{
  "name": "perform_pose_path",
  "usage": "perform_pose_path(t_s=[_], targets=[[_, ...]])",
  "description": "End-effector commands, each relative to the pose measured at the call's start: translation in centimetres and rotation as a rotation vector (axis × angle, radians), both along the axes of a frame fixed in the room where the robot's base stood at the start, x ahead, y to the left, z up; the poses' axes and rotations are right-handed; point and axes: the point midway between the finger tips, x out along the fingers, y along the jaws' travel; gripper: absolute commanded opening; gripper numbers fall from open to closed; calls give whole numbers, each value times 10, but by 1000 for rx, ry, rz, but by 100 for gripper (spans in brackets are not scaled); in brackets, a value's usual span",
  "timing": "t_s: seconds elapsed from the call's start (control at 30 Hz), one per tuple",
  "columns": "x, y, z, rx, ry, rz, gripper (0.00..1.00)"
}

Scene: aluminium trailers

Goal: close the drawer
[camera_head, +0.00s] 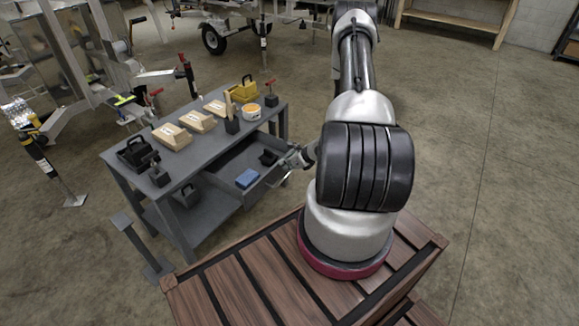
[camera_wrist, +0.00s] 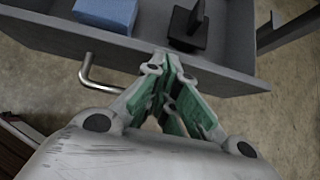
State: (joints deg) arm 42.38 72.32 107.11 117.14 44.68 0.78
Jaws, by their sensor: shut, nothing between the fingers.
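The grey drawer (camera_head: 225,174) stands pulled out from the front of the grey workbench (camera_head: 205,126). A blue block (camera_head: 247,178) and a dark object (camera_head: 268,158) lie inside it. In the wrist view, the drawer front (camera_wrist: 60,42) crosses the upper part, with a bent metal handle (camera_wrist: 100,84) on its outer face. My gripper (camera_head: 290,161) is at the drawer's front, right of the handle in the wrist view. Its fingers (camera_wrist: 168,62) are shut and empty, with the tips at the drawer's front edge. I cannot tell whether they touch it.
The benchtop holds several cardboard boxes (camera_head: 172,136), a yellow caddy (camera_head: 245,91), a black caddy (camera_head: 134,153) and a tub (camera_head: 251,112). A dark item (camera_head: 185,196) sits on the lower shelf. A grey post (camera_head: 143,247) stands at the bench's near left. Open floor (camera_head: 470,170) lies at right.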

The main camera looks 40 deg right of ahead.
Motion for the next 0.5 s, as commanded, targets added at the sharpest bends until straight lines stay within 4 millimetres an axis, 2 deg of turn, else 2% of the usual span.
perform_pose_path(t_s=[0.5], targets=[[109, 40, 0, -2, -3, 4, 0]])
